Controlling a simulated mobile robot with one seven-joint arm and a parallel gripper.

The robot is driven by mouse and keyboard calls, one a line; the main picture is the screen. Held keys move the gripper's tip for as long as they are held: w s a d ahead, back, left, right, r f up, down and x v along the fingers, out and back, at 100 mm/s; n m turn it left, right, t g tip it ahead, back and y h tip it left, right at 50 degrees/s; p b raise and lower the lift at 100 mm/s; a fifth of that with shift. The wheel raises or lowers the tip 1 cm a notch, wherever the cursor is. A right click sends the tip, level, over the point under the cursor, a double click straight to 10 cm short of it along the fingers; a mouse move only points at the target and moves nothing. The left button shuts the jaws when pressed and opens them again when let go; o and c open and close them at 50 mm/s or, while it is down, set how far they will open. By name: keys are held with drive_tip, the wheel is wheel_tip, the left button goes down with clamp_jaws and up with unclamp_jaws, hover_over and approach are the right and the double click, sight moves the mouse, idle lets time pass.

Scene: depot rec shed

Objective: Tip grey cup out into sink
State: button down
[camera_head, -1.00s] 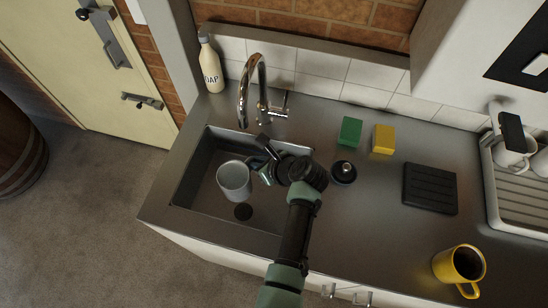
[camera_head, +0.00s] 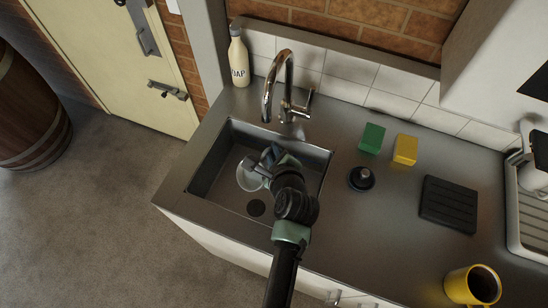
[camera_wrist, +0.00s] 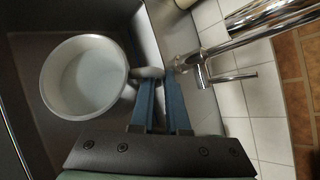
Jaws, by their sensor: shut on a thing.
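The grey cup (camera_head: 247,178) is over the left part of the sink (camera_head: 207,168), clear of its rim. It looks tilted, with its side partly hidden by my gripper in the head view. In the wrist view the cup (camera_wrist: 85,80) shows its round mouth and a pale inside; I cannot tell whether any liquid is in it. My gripper (camera_head: 262,168) is shut on the cup's handle at its side. Its two blue fingers (camera_wrist: 162,85) show in the wrist view. The dark drain (camera_head: 256,207) lies below on the sink floor.
The chrome tap (camera_head: 268,92) curves over the sink's back edge, close by in the wrist view. A soap bottle (camera_head: 239,64) stands behind. Right of the sink are a black plug (camera_head: 361,178), a green block (camera_head: 372,138), a yellow block (camera_head: 405,150), a black mat (camera_head: 448,206) and a yellow mug (camera_head: 470,286).

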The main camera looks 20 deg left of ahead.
drive_tip(key=t+b, duration=0.1)
drive_tip(key=r+n+t+b, duration=0.1)
drive_tip(key=b, duration=0.1)
drive_tip(key=s+r+n+t+b, duration=0.1)
drive_tip(key=shift+a+r+h, duration=0.2)
drive_tip(key=shift+a+h, duration=0.05)
drive_tip(key=shift+h, duration=0.05)
drive_tip(key=s+r+n+t+b, duration=0.1)
drive_tip(key=t+b, duration=0.1)
drive_tip(key=s+a+r+n+t+b, duration=0.1)
drive_tip(key=shift+n+t+b, duration=0.35)
drive_tip(key=shift+n+t, duration=0.05)
drive_tip(key=b, duration=0.1)
drive_tip(key=s+n+t+b, duration=0.1)
drive_tip(key=shift+a+r+b, duration=0.25)
drive_tip(key=shift+r+b, duration=0.05)
drive_tip(key=shift+b, duration=0.05)
drive_tip(key=shift+s+a+r+n+t+y+b, duration=0.2)
drive_tip(key=shift+s+r+n+t+y+b, duration=0.25)
drive_tip(key=shift+n+b, duration=0.45)
idle(1.1)
